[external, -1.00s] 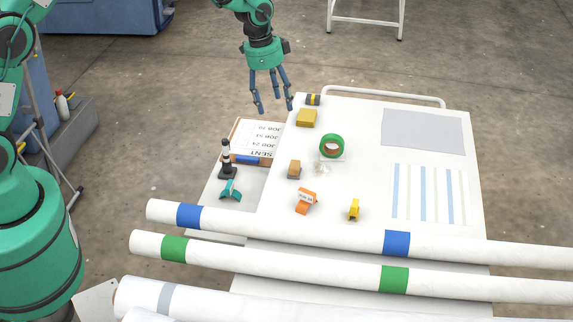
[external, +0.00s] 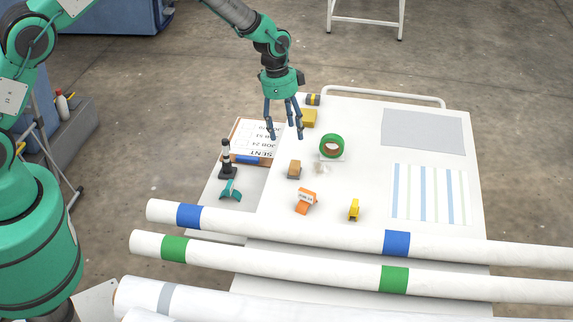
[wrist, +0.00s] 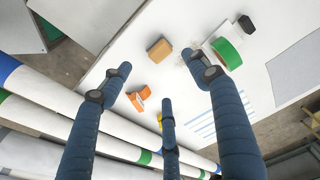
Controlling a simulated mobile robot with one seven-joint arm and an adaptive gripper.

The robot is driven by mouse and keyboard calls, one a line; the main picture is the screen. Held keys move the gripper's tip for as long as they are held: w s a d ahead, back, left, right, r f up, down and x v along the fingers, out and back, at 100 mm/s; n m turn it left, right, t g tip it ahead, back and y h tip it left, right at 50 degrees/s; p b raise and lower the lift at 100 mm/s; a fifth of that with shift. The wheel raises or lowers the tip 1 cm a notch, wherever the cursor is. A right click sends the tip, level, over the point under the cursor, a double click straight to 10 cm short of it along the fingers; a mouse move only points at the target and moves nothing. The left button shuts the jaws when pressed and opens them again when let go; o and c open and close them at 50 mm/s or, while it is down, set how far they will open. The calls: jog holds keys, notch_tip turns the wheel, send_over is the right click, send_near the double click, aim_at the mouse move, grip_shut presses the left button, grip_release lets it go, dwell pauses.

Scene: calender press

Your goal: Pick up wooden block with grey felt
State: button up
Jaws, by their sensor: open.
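The wooden block (external: 293,168) is a small tan-brown block with a greyish lower part, lying near the left side of the white table. A tan block with a darker side, which looks like the same one, shows in the wrist view (wrist: 158,48), beyond and between the fingers. My gripper (external: 286,137) has three blue fingers, spread open and empty. It points down above the table's left side, beyond the block in the external view and apart from it. The felt cannot be made out clearly.
A green tape roll (external: 331,145) stands right of the block, and an orange item (external: 306,201) and a yellow item (external: 354,210) are nearer the rolls. Long white rolls (external: 330,234) cross the front.

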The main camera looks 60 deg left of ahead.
send_over(294, 164)
jog(key=shift+s+a+f+b, duration=0.15)
jog(key=shift+f+b, duration=0.05)
jog(key=shift+f, duration=1.9)
jog(key=shift+s+a+f+b, duration=0.15)
jog(key=shift+f+b, duration=0.05)
jog(key=shift+f, duration=1.9)
jog(key=shift+f, duration=0.1)
jog(key=shift+w+d+f+b, duration=0.15)
jog(key=shift+d+f+b, duration=0.05)
jog(key=shift+f, duration=1.05)
jog(key=shift+w+d+f+b, duration=0.1)
jog(key=shift+d+f+b, duration=0.05)
jog(key=shift+f, duration=1.05)
jog(key=shift+c, duration=0.2)
jog(key=c, duration=1.3)
